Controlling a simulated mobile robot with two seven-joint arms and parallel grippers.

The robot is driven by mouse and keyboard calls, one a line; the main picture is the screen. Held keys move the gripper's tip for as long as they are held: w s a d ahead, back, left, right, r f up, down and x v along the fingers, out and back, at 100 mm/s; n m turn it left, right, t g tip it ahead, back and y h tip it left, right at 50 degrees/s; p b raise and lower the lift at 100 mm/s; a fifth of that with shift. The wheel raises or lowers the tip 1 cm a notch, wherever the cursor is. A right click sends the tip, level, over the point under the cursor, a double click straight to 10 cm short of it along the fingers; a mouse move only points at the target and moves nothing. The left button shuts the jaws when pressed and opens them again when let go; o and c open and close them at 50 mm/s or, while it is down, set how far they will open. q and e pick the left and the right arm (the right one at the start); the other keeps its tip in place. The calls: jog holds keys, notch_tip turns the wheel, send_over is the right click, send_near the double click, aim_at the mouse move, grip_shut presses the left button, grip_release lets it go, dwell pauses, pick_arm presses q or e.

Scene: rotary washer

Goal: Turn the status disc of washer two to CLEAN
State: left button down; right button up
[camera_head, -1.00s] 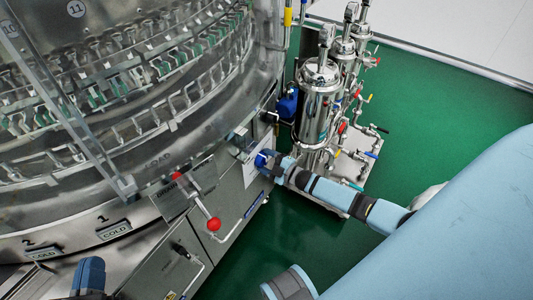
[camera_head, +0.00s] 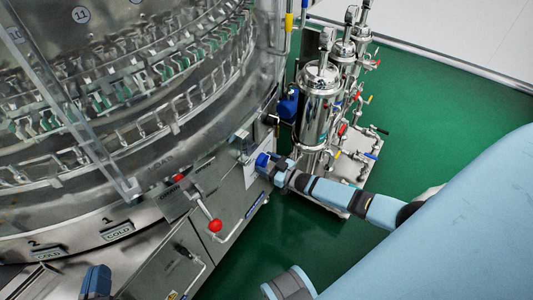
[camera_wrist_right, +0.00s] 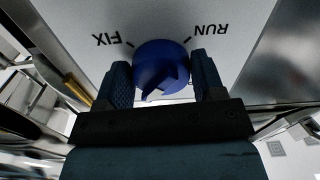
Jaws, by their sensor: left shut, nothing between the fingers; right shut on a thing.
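My right gripper (camera_head: 263,161) is at the grey front panel of the machine. In the right wrist view its two dark fingers (camera_wrist_right: 160,82) are shut on the sides of a round blue knob (camera_wrist_right: 162,66). The knob is on a pale panel marked FIX (camera_wrist_right: 116,39) and RUN (camera_wrist_right: 210,29), both upside down there. A pale notch shows at its lower edge. My left gripper (camera_head: 96,281) is shut and empty at the bottom left of the head view. I cannot make out a status disc or the word CLEAN.
The round steel washer (camera_head: 110,130) fills the left. A lever with a red ball (camera_head: 215,225) juts out left of my right gripper. Steel filter vessels (camera_head: 318,100) with pipes and valves stand behind it. Green floor (camera_head: 450,120) is open at the right.

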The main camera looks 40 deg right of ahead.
pick_arm(q)
jog(key=shift+s+f, duration=0.1)
jog(key=shift+f, duration=0.1)
pick_arm(e)
jog(key=shift+m, duration=0.6)
jog(key=o, duration=0.9)
jog(key=shift+c, duration=0.2)
pick_arm(q)
jog(key=shift+r, duration=0.1)
pick_arm(e)
jog(key=shift+s, duration=0.1)
pick_arm(q)
notch_tip(320, 180, down, 6)
jog(key=s+a+g+y+p, duration=0.1)
jog(key=a+g+y+p, duration=0.1)
jog(key=g+p, duration=0.1)
jog(key=shift+s+a+r, duration=0.2)
jog(key=shift+a+r, duration=0.05)
jog(key=shift+a, duration=0.1)
pick_arm(e)
jog(key=v, duration=1.3)
jog(key=shift+s, duration=0.3)
pick_arm(q)
jog(key=shift+s+d, duration=0.1)
